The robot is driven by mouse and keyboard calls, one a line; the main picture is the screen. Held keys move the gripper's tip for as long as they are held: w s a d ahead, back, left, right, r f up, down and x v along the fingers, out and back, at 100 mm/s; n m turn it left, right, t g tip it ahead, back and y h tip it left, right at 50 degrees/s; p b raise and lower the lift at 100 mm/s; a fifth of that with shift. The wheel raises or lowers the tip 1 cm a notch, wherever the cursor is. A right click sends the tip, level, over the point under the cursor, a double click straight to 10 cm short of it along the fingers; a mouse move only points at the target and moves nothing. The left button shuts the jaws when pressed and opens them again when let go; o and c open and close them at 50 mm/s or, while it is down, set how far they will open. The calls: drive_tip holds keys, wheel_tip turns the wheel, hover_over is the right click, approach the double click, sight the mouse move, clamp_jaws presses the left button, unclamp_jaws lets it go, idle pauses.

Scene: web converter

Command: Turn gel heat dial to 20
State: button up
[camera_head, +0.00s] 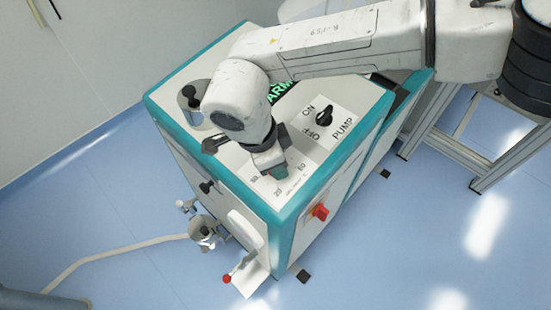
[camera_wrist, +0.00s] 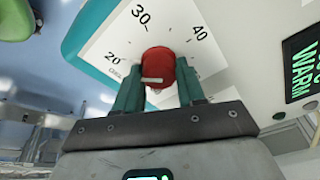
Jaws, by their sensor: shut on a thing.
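The gel heat dial is a red round knob (camera_wrist: 157,57) on a white plate marked 20, 30 and 40 in the wrist view. A short white mark lies across its near part, roughly level in the picture; I cannot tell exactly which number it points to. My gripper (camera_wrist: 159,68) has its two teal fingers closed on either side of the knob. In the head view, my gripper (camera_head: 271,168) is down on the white dial plate (camera_head: 291,185) near the machine's front corner. It hides the knob there.
The machine (camera_head: 346,165) is a white cabinet with teal edges. A black pump knob (camera_head: 323,117) with ON and OFF labels is behind my gripper. A red switch (camera_head: 320,211) sits on the side face. A green-lettered display (camera_wrist: 303,70) stands right of the dial.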

drive_tip(key=o, duration=1.1)
drive_tip(key=shift+c, duration=0.2)
drive_tip(key=v, duration=1)
drive_tip(key=shift+r+b, duration=0.3)
drive_tip(key=shift+r, duration=0.1)
drive_tip(key=shift+a, duration=0.1)
